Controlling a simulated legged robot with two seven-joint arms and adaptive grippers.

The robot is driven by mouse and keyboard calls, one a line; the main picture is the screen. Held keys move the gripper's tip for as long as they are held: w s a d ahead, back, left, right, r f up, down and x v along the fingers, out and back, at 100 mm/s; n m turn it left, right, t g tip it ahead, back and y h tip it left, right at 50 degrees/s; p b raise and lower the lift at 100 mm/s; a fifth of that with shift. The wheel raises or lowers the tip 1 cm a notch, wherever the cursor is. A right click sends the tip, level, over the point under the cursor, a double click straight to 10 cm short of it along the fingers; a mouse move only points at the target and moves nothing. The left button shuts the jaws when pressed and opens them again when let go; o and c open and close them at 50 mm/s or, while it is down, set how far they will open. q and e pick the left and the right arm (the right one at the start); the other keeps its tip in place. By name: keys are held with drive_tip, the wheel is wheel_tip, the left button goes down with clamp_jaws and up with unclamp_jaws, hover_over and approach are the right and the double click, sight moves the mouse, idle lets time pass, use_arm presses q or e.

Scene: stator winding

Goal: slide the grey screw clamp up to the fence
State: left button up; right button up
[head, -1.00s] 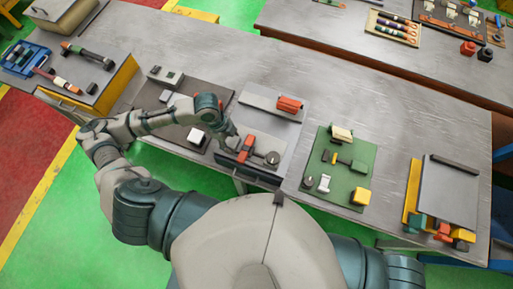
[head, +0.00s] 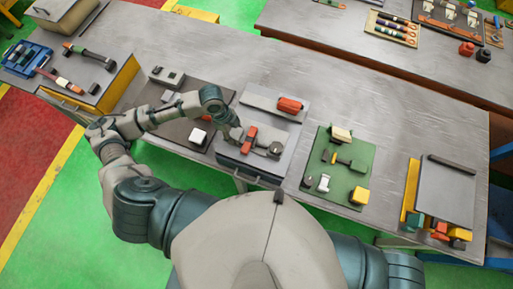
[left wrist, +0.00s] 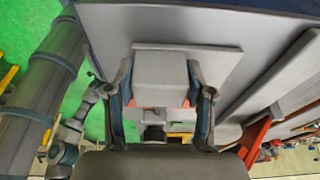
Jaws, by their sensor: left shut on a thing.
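The grey screw clamp (head: 262,142) sits on a grey tray-like station at the table's near edge, with an orange-red part across it and a dark round knob at its right end. My left gripper (head: 236,133) is at its left end. In the left wrist view both fingers (left wrist: 163,85) are closed on the sides of the clamp's grey block (left wrist: 162,68), with orange and a dark screw end below it. A long grey strip (head: 262,102), seemingly the fence, lies beyond the clamp with a visible gap between. My right gripper is out of view.
An orange-red block (head: 289,105) rests at the strip's right end. A green board (head: 352,185) with small parts is to the right, and a dark mat (head: 175,122) with a white cube (head: 197,136) is to the left.

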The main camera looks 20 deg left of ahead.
use_arm(q)
drive_tip(key=shift+w+a, duration=0.2)
drive_tip(key=shift+w, duration=0.55)
drive_tip(key=shift+w+p, duration=0.35)
drive_tip(key=shift+w, duration=0.35)
drive_tip(key=shift+w+d, duration=0.1)
drive_tip(key=shift+w, duration=1.25)
drive_tip(key=o, duration=1.3)
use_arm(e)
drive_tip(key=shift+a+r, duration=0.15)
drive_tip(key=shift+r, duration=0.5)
use_arm(q)
drive_tip(key=shift+p, duration=0.3)
